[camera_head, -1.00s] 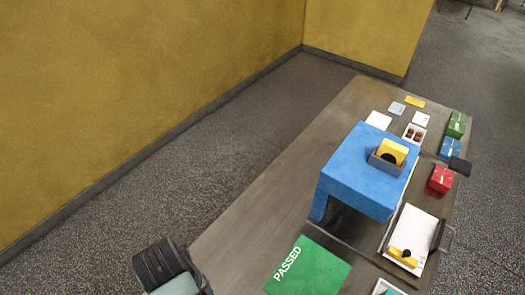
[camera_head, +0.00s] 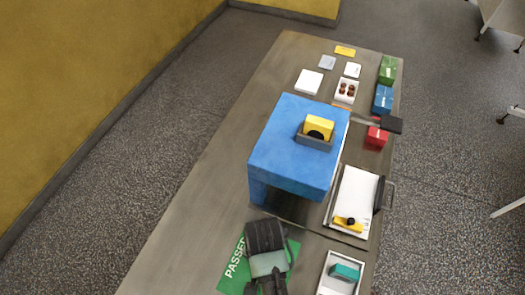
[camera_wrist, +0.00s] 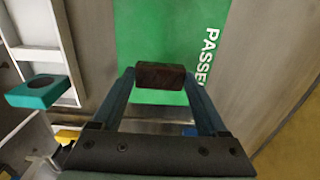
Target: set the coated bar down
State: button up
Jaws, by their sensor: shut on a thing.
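The coated bar (camera_wrist: 160,76) is a dark brown block, seen in the wrist view between my fingertips. My gripper (camera_wrist: 160,84) is shut on it and holds it over the green PASSED mat (camera_wrist: 150,30). I cannot tell how far the bar is above the mat or whether it touches. In the head view the mat (camera_head: 233,268) lies on the table in front of the blue machine, partly covered by my arm. The bar is hidden there.
The blue machine (camera_head: 290,140) stands just behind the mat. Right of the mat is a white tray (camera_head: 329,283) with a teal block (camera_head: 345,271). A white-topped tray (camera_head: 358,190) bears a yellow piece (camera_head: 348,225). The table's left side is bare.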

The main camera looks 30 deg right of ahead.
jog(key=shift+f, duration=2.7)
jog(key=shift+f, duration=0.1)
jog(key=o, duration=0.9)
